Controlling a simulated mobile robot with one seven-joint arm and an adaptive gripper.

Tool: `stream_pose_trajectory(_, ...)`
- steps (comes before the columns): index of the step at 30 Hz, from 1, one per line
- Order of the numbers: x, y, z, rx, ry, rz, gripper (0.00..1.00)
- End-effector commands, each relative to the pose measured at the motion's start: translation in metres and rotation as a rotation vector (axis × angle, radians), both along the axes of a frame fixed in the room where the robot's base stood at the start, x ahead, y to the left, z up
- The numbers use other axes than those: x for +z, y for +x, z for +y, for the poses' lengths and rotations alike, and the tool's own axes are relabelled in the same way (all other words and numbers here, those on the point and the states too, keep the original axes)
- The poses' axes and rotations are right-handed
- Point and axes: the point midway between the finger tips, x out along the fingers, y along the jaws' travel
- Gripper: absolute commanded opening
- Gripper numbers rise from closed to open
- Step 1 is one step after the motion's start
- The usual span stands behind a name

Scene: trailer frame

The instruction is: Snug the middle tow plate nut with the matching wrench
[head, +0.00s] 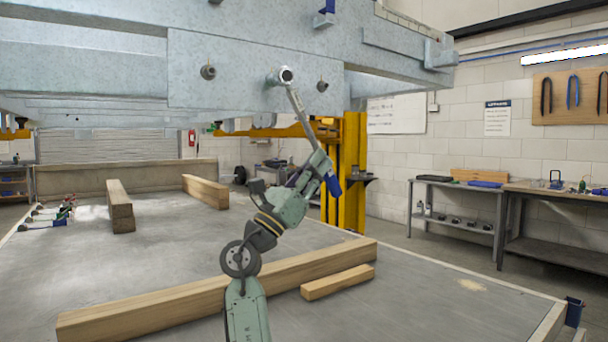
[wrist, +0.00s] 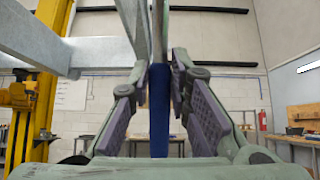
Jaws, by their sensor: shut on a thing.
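The galvanised tow plate (head: 240,92) carries three nuts in the head view: a left nut (head: 208,72), a middle one with a wrench head over it, and a right nut (head: 322,86). My gripper (head: 322,172) is below and right of the plate, shut on the blue handle of a wrench (head: 301,108). The wrench rises up and left, and its ring end is at the middle nut; I cannot tell how fully it is seated. In the wrist view the blue handle (wrist: 159,112) stands upright between the purple finger pads, and the nut is hidden.
Several tools with coloured handles (head: 52,216) lie on the deck at far left. Timber blocks (head: 119,205) and a long beam (head: 215,290) lie on the deck. A yellow post (head: 352,170) stands behind my gripper. Benches (head: 460,190) line the right wall.

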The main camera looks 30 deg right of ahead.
Motion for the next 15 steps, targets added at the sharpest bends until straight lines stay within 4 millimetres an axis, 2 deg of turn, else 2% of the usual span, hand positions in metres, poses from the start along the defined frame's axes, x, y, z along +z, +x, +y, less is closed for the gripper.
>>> stream_pose_trajectory(9,0.003,0.0,0.001,0.002,-0.011,-0.002,0.0)
stream_pose_trajectory(15,0.004,-0.001,0.011,0.005,0.043,0.003,0.0)
